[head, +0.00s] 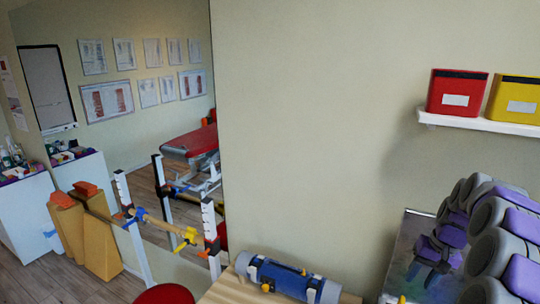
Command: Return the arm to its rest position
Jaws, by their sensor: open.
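My arm and my gripper do not show in the head view. The arm's pose and what the gripper is near cannot be seen here.
A wooden table (222,290) at the bottom centre bears a blue cylinder (280,277). Grey and purple dumbbell-like weights (485,225) crowd the lower right. A white shelf (475,123) holds red (457,93) and yellow (515,101) boxes. A red round top (165,294) shows at bottom left.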

